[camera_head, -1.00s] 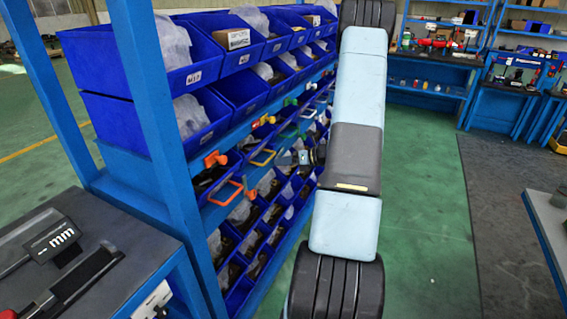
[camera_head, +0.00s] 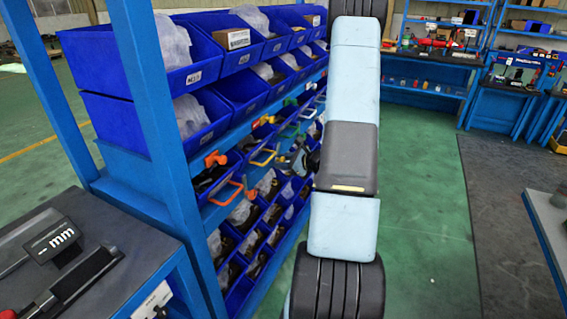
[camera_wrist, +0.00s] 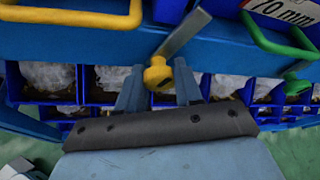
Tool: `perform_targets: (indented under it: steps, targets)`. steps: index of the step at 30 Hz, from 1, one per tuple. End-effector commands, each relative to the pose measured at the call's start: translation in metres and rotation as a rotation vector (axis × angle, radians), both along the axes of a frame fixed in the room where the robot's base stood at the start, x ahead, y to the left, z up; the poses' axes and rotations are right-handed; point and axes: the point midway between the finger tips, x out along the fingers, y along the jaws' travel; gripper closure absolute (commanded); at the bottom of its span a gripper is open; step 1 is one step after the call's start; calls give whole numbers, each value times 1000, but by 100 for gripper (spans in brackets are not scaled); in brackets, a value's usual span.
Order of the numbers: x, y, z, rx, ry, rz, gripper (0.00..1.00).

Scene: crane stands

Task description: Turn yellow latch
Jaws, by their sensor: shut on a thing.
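The yellow latch (camera_wrist: 158,74) shows in the wrist view as a yellow knob with a flat grey bar running from it up and to the right. It is mounted on the blue shelf beam. My gripper (camera_wrist: 159,82) has one finger on each side of the knob and is shut on it. The bar reaches beyond the fingers. In the head view my gripper (camera_head: 300,158) is small beside the rack, and I cannot make out the latch there.
A yellow handle (camera_wrist: 75,17) is at the left of the latch, and a green handle (camera_wrist: 285,47) and green knob (camera_wrist: 296,85) are at the right. Blue bins (camera_wrist: 48,85) sit below the beam. In the head view, green floor (camera_head: 425,200) is clear right of my arm.

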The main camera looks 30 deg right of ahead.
Motion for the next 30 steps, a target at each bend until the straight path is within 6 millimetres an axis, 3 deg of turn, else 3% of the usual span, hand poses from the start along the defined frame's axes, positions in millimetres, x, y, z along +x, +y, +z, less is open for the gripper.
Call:
perform_targets:
  steps: [15,30]
  targets:
    - [-1,1,-2,-294,-176,0,95]
    - [-2,1,-2,-354,-213,1,95]
